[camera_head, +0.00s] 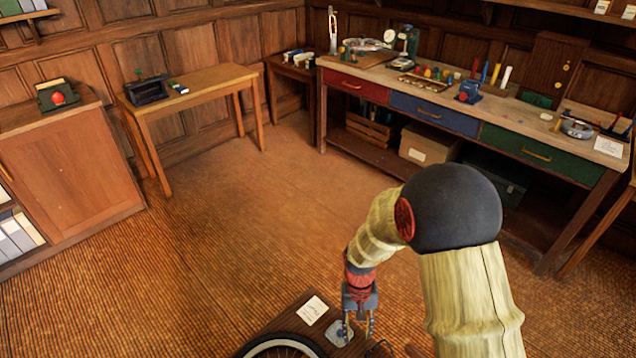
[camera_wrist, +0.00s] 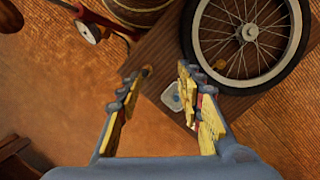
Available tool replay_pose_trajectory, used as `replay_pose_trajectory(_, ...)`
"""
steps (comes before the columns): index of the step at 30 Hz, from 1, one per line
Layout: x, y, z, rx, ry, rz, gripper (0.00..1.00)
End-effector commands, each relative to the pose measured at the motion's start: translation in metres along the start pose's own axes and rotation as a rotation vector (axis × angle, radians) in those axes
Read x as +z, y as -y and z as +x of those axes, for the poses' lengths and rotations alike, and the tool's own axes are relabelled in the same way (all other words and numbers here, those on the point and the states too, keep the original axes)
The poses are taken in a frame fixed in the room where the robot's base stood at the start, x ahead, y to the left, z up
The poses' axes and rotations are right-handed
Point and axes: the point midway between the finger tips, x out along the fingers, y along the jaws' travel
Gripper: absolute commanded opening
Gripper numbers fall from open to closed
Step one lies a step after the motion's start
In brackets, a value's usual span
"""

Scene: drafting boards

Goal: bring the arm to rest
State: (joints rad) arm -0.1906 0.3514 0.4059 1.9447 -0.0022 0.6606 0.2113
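My gripper (camera_head: 358,326) hangs at the end of my arm in the lower middle of the head view, pointing down above a low wooden surface. In the wrist view my gripper (camera_wrist: 160,92) has its two fingers well apart, with nothing between them. The brown ribbed surface (camera_wrist: 155,60) and a small pale square dish (camera_wrist: 172,97) show beneath the fingers. The dish (camera_head: 340,334) is just left of the fingers in the head view. I cannot tell the exact height of the fingers above it.
A spoked wheel (camera_wrist: 285,78) lies beside the right finger. A white card (camera_head: 313,310) lies behind the dish. A long workbench (camera_head: 433,110) with coloured drawers stands at the back right, and a small table (camera_head: 205,80) at the back left. The floor (camera_head: 240,210) between is clear.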

Motion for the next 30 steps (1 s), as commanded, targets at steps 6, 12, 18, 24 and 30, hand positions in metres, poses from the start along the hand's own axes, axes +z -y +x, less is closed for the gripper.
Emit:
replay_pose_trajectory(6, 0.036, -0.018, -0.074, -0.014, -0.05, -0.056, 0.37)
replay_pose_trajectory(12, 0.071, -0.034, -0.13, -0.025, -0.115, -0.089, 0.37)
replay_pose_trajectory(18, 0.107, -0.049, -0.176, -0.034, -0.196, -0.104, 0.37)
replay_pose_trajectory(24, 0.142, -0.062, -0.213, -0.04, -0.294, -0.103, 0.37)
replay_pose_trajectory(30, 0.173, -0.074, -0.246, -0.046, -0.414, -0.08, 0.37)
